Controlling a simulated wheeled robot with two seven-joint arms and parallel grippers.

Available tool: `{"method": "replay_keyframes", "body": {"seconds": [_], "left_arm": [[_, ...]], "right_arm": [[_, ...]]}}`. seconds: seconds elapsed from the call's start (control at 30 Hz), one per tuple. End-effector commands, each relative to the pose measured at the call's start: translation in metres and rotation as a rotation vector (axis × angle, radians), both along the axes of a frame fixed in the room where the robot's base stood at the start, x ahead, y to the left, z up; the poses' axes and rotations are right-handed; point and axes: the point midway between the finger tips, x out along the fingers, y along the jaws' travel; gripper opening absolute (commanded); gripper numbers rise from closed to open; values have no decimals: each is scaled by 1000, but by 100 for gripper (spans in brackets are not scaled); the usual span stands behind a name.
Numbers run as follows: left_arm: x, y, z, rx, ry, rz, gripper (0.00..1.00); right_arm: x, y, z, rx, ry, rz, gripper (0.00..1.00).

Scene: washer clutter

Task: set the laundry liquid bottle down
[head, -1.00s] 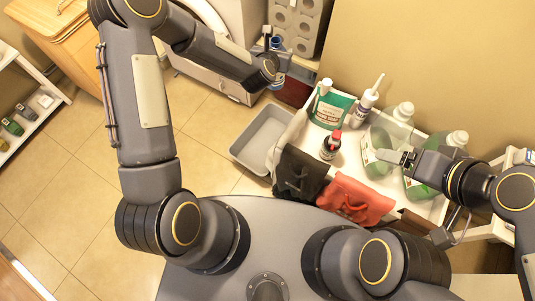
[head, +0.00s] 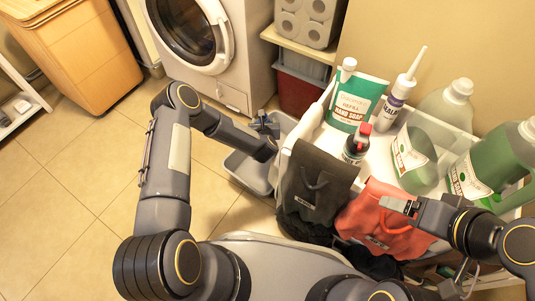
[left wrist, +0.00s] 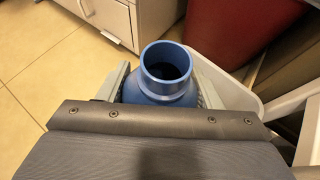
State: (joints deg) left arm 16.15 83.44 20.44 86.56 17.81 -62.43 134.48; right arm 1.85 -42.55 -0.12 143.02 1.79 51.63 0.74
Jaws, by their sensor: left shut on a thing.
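In the left wrist view a blue bottle (left wrist: 168,92) with an open round neck stands between the fingers of my left gripper (left wrist: 168,98). The gripper is shut on it. In the head view my left gripper (head: 266,124) is above the grey tub (head: 236,172) on the floor, left of the white trolley. The bottle is mostly hidden there by the gripper and arm, and I cannot tell whether its base touches anything. My right gripper (head: 402,207) is over the red bag; its finger gap is unclear.
The white trolley (head: 318,128) holds a green hand soap pouch (head: 357,101), a sealant bottle (head: 396,97), large green jugs (head: 418,155) and a red-capped bottle (head: 356,145). Black (head: 316,185) and red (head: 382,222) bags hang on its front. A washer (head: 210,45) stands behind; floor at left is clear.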

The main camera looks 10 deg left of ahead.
Motion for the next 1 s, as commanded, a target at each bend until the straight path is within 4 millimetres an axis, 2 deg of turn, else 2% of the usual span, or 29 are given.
{"method": "replay_keyframes", "body": {"seconds": [0.1,0.33,0.57,0.97,1.0], "left_arm": [[0,-1,-25,-1,2,-1,25],[0,-1,-49,-1,0,-2,25],[0,-1,-86,0,0,-2,25],[0,0,-90,-1,1,-1,25],[0,0,-91,-1,1,-1,60]], "right_arm": [[0,0,-13,0,0,0,80],[0,0,-24,0,0,0,80],[0,0,-43,0,0,0,80],[0,0,-42,0,0,0,80],[0,0,-42,0,0,0,80]]}}
